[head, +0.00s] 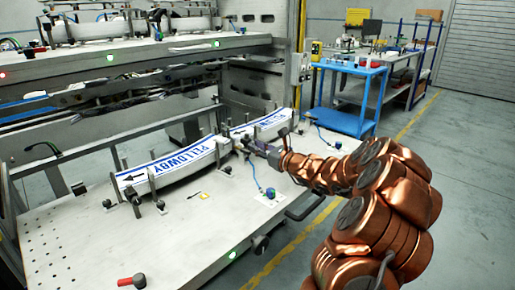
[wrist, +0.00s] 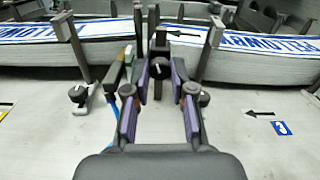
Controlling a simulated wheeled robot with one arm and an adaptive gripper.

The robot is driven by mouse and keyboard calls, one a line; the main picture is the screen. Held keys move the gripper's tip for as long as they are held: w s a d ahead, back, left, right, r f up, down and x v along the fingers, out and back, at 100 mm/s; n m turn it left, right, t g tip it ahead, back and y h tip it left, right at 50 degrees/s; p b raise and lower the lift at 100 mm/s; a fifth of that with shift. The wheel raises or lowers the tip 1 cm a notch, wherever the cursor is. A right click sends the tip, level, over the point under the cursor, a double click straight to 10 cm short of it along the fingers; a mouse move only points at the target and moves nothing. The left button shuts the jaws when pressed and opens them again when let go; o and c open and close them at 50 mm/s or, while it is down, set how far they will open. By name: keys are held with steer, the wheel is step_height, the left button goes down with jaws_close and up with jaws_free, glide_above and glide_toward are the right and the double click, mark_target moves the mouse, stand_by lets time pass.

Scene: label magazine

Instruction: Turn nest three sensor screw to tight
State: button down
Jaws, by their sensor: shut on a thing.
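My gripper (head: 250,147) reaches in from the right to the front of the label stacks, near the gap between two of them. In the wrist view my gripper (wrist: 160,80) has its purple-padded fingers closed on a dark round screw knob (wrist: 157,68) with a pale mark on its face. The pads hide its sides. Behind it stands a dark post. I cannot read a nest number at this knob. In the head view the fingers hide the knob.
A curved label stack (head: 172,167) lies left of my gripper, another (head: 262,124) right. Upright posts stand close on both sides. Another dark knob (wrist: 78,95) is at left. A blue cable and sensor (head: 270,193) lie on the white table (head: 190,235). A blue cart (head: 345,121) stands behind.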

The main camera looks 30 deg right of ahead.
steer(key=shift+r+m+p, duration=0.3)
steer(key=shift+m+p, duration=0.2)
steer(key=shift+p, duration=1.25)
steer(key=shift+f+m+p, duration=0.15)
steer(key=shift+m+p, duration=0.15)
steer(key=shift+p, duration=0.35)
steer(key=shift+f, duration=0.1)
steer(key=c, duration=1.2)
jaws_free()
steer(key=shift+c, duration=0.2)
steer(key=shift+v, duration=6.05)
